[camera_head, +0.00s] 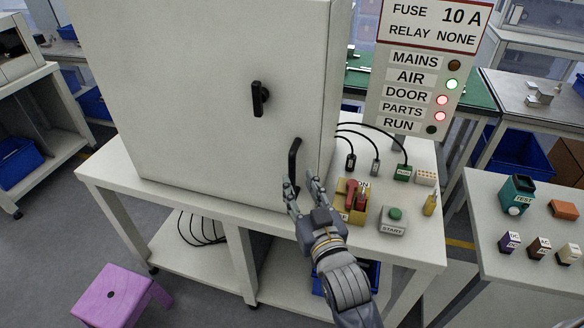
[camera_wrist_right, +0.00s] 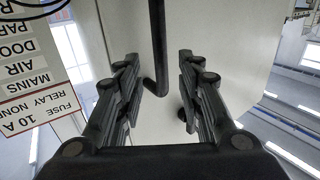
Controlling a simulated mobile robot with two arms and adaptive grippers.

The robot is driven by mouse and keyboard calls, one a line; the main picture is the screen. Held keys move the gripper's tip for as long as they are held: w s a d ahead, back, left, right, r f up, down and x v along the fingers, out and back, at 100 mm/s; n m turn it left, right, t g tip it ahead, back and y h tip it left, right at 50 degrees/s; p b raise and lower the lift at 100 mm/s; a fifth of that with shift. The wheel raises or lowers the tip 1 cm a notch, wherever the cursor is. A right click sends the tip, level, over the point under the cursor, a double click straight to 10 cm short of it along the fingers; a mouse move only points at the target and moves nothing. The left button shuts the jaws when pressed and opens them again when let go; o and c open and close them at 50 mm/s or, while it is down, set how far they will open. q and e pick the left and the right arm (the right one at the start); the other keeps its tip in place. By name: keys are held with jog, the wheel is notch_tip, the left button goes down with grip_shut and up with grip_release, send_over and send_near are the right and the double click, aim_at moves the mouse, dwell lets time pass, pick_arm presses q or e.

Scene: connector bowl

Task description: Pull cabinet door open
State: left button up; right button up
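The cabinet door (camera_head: 200,110) is a large pale grey panel, and it looks shut. A black latch (camera_head: 258,98) is on its upper middle. A curved black pull handle (camera_head: 294,160) is on its lower right and also shows in the right wrist view (camera_wrist_right: 157,50). My right gripper (camera_head: 301,187) is open at the lower end of the handle. In the right wrist view the handle's bent end hangs between the spread fingers, with a gap on both sides. My left gripper is not in view.
A sign panel (camera_head: 422,82) stands right of the cabinet. Cables, a red-handled switch (camera_head: 352,193) and a START button box (camera_head: 394,220) sit right of my gripper on the white table (camera_head: 215,203). A purple stool (camera_head: 112,297) is at the front left, with open floor around it.

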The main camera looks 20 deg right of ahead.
aim_at(293, 173)
jog(key=w+p, duration=0.1)
jog(key=w, duration=0.5)
grip_shut()
